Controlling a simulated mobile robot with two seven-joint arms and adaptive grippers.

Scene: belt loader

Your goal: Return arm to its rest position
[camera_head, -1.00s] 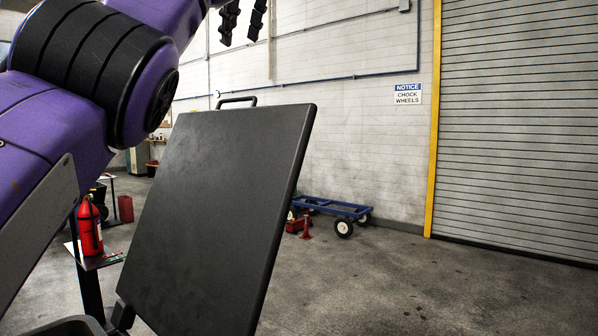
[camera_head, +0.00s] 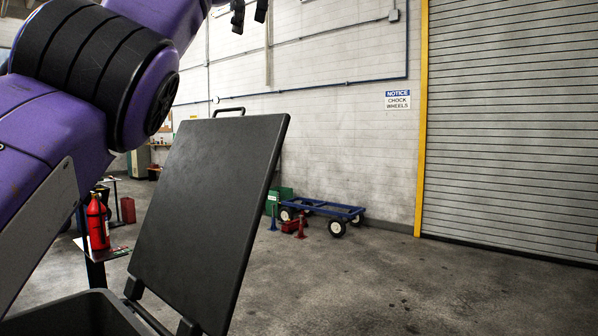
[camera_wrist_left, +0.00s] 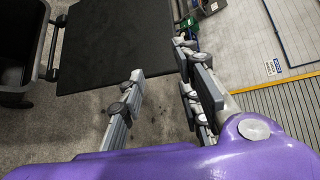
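My left arm, purple with black ribbed joints, comes in from the left in the head view. My left gripper (camera_head: 250,14) shows only as two dark fingertips at the top edge, held high and apart from each other. In the left wrist view the gripper (camera_wrist_left: 162,66) is open, with nothing between its grey fingers. A flat dark lid (camera_head: 207,205) stands tilted up below the gripper; it also shows in the wrist view (camera_wrist_left: 112,45), beyond the fingers. My right gripper is not in view.
The lid is hinged to a dark bin (camera_head: 80,308) at lower left. A red extinguisher (camera_head: 97,225) stands on a small stand left of the lid. A blue cart (camera_head: 325,208) is by the back wall, near a roller shutter (camera_head: 510,130). The floor at right is clear.

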